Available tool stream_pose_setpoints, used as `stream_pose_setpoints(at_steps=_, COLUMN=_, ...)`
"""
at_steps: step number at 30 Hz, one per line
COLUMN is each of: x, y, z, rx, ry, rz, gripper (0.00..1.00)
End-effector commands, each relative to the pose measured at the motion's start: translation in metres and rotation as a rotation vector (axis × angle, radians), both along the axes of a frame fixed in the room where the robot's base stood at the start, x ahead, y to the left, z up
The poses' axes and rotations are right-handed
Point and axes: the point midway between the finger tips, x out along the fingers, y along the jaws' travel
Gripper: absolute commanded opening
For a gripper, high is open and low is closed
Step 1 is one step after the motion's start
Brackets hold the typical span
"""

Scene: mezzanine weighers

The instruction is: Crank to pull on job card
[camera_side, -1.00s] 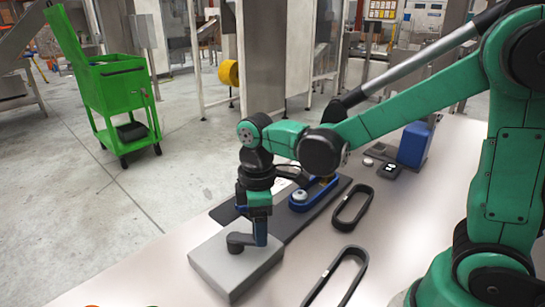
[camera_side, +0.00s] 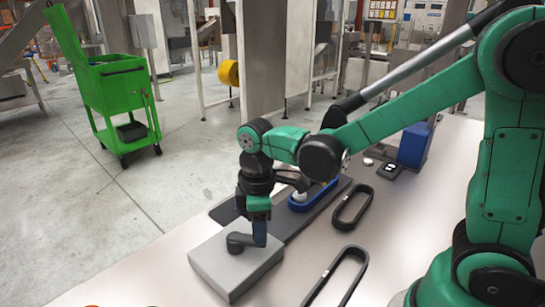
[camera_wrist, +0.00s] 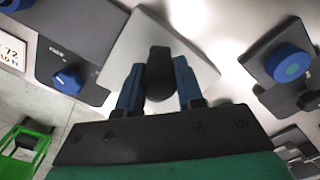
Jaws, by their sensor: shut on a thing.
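The dark crank (camera_side: 238,242) stands on a pale grey block (camera_side: 225,270) near the front of the table. My gripper (camera_side: 260,233) points down with its blue fingers at the crank's handle end. In the wrist view the black crank handle (camera_wrist: 159,72) sits between the two blue fingers, which are shut on it. A white card (camera_wrist: 10,52) with printed figures, partly cut off, lies at the wrist view's left edge; its full text cannot be read.
A dark plate (camera_wrist: 68,45) with a blue knob (camera_wrist: 67,80) is beside the block. A blue loop (camera_side: 312,197) and two black belts (camera_side: 352,208) (camera_side: 337,276) lie to the right. A blue box (camera_side: 414,146) and small display (camera_side: 389,170) stand further back.

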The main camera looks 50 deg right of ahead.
Motion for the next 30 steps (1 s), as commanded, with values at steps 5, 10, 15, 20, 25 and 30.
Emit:
stream_pose_setpoints(at_steps=5, x=-0.002, y=0.005, z=0.0, rx=0.0, ry=0.0, rz=-0.099, gripper=0.0)
stream_pose_setpoints(at_steps=10, x=-0.004, y=0.01, z=0.0, rx=0.0, ry=0.0, rz=-0.233, gripper=0.0)
stream_pose_setpoints(at_steps=15, x=-0.006, y=0.016, z=0.0, rx=0.001, ry=-0.001, rz=-0.369, gripper=0.0)
stream_pose_setpoints(at_steps=20, x=-0.007, y=0.021, z=0.0, rx=0.001, ry=-0.001, rz=-0.48, gripper=0.0)
stream_pose_setpoints(at_steps=25, x=-0.006, y=0.025, z=0.0, rx=0.002, ry=-0.001, rz=-0.57, gripper=0.0)
stream_pose_setpoints(at_steps=30, x=-0.006, y=0.028, z=0.0, rx=0.002, ry=-0.001, rz=-0.624, gripper=0.0)
